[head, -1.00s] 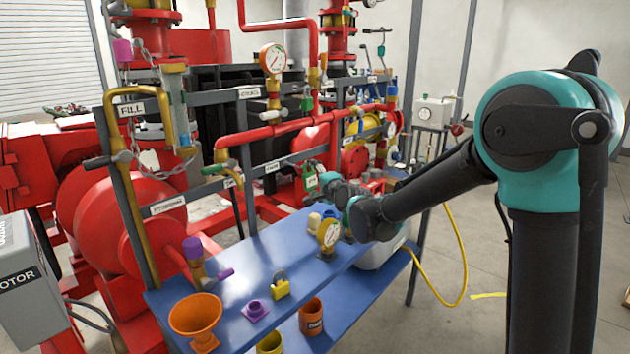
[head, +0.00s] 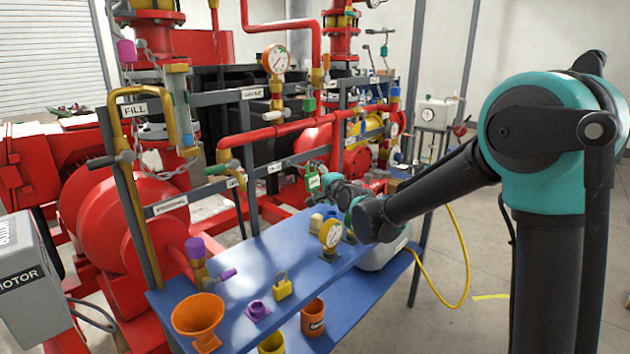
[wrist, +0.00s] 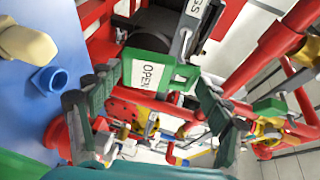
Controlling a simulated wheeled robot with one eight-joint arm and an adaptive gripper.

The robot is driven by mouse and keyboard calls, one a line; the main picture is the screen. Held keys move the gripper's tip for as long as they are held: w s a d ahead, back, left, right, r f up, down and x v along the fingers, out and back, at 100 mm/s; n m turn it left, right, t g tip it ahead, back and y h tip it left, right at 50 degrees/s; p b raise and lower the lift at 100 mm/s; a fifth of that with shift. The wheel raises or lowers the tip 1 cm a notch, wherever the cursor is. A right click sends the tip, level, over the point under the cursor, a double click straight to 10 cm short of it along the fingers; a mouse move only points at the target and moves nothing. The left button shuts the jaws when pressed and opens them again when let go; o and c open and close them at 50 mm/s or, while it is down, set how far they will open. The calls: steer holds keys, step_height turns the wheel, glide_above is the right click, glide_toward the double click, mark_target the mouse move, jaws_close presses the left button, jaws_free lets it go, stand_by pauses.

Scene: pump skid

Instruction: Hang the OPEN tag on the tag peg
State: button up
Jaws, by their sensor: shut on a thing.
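The OPEN tag (wrist: 150,72) is a green plate with a white label reading OPEN. It is also small in the head view (head: 313,181), in front of the grey rail. My gripper (wrist: 158,78) has one finger at each side of the tag and is shut on it. In the head view my gripper (head: 322,188) is beyond the blue bench, partly hidden by my arm. A grey piece (wrist: 187,38) stands close by the tag's top edge in the wrist view. I cannot tell whether it is the tag peg, or whether the tag touches it.
The blue bench (head: 240,262) holds an orange funnel (head: 197,317), a yellow padlock (head: 282,286) and a gauge (head: 330,235). Red pipes (wrist: 265,55) and valves crowd the space around the tag. A yellow hose (head: 462,260) hangs at the right.

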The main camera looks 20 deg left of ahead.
mark_target(306, 179)
steer(key=shift+a, duration=0.2)
steer(key=shift+w+a, duration=0.25)
steer(key=shift+a, duration=0.15)
steer(key=shift+a, duration=0.1)
stand_by(0.6)
steer(key=shift+w+a+f, duration=0.1)
steer(key=shift+w+a, duration=0.25)
steer(key=shift+a, duration=0.45)
steer(key=shift+w+a, duration=0.3)
steer(key=shift+a, duration=0.45)
steer(key=shift+a+f, duration=0.15)
steer(key=shift+f, duration=0.25)
stand_by(0.4)
steer(key=o, duration=1.3)
